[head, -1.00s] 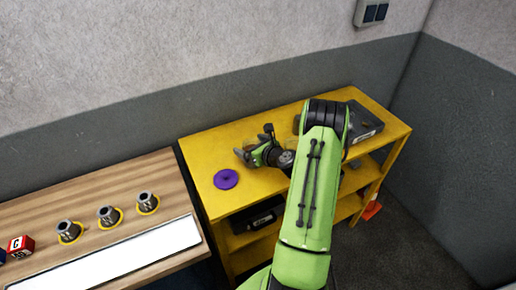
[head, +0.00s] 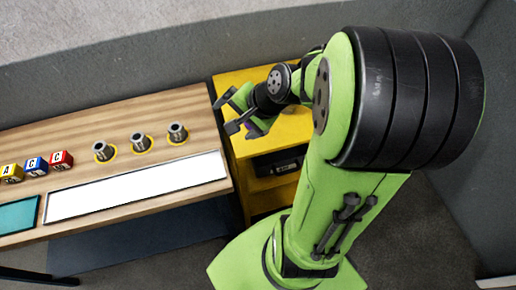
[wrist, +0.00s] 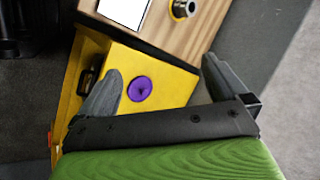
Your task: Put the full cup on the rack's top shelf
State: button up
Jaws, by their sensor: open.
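Three grey metal cups, the left (head: 103,150), middle (head: 141,143) and right (head: 177,133), stand upright on yellow rings on the wooden bench. I cannot tell from here which is full. One cup (wrist: 183,7) shows at the top edge of the wrist view. The yellow rack (head: 292,127) stands right of the bench. A purple disc (wrist: 140,89) lies on its top shelf (wrist: 177,88); in the head view my gripper and arm mostly hide it. My gripper (head: 232,112) is open and empty above the rack's bench end. Its spread fingers (wrist: 162,66) show in the wrist view.
A white panel (head: 140,186) lies along the bench front, with a teal panel (head: 18,215) to its left. Several lettered blocks (head: 36,165) sit at the bench's left. A dark box (head: 280,163) is on a lower rack shelf. My arm covers the rack's right part.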

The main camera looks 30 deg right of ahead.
jog(key=s+a+r+n+h, duration=0.1)
jog(key=s+a+r+n, duration=0.1)
jog(key=s+n, duration=0.4)
jog(key=s+a+r+n+g+h, duration=0.1)
jog(key=s+a+r+n+h, duration=0.1)
jog(key=s+r+n, duration=0.3)
jog(key=s+n, duration=0.1)
jog(key=s, duration=0.3)
jog(key=shift+a+n, duration=0.25)
jog(key=shift+n, duration=0.15)
